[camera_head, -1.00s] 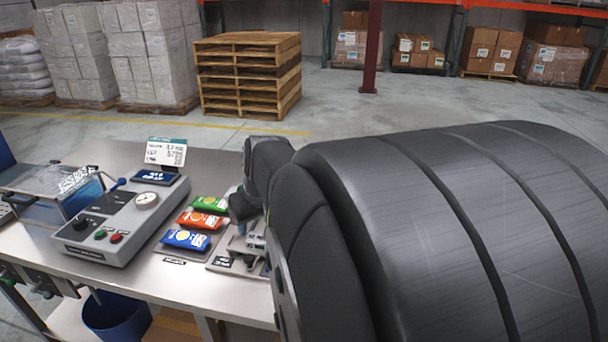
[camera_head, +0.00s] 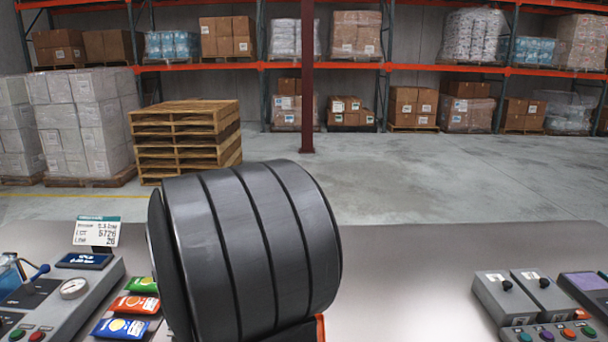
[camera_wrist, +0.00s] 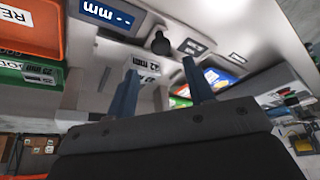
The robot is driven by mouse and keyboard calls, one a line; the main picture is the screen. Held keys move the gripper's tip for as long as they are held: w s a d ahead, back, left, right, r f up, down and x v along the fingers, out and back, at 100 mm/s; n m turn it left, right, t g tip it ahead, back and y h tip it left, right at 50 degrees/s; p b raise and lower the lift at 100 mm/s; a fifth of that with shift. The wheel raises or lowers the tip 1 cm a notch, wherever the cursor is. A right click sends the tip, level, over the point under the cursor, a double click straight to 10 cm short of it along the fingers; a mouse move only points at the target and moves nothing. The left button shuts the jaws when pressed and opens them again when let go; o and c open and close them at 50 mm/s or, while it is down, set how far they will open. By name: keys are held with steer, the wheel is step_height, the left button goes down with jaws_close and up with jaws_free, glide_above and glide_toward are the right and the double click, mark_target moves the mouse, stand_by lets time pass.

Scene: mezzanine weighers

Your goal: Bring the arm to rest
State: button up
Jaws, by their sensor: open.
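My gripper (camera_wrist: 160,68) shows in the wrist view as two blue fingers spread apart, with nothing held between them. It is raised clear of the bench, with bench items beyond the fingertips. In the head view, a large dark grey link of my own arm (camera_head: 250,245) fills the lower middle of the picture, and the gripper itself is hidden. Green, red (camera_head: 136,304) and blue (camera_head: 121,327) snack packets lie on the bench (camera_head: 400,270) left of the arm.
A weighing unit (camera_head: 78,310) with a gauge stands at the left, with a sign (camera_head: 97,232) behind it. Grey boxes (camera_head: 505,299) and a button panel (camera_head: 555,331) stand at the right. A red bin (camera_wrist: 36,25) and green bin (camera_wrist: 25,72) show in the wrist view. The bench between is clear.

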steer(key=shift+x, duration=2.85)
steer(key=v, duration=1.7)
steer(key=shift+f, duration=0.15)
steer(key=x, duration=1.7)
steer(key=shift+w, duration=0.4)
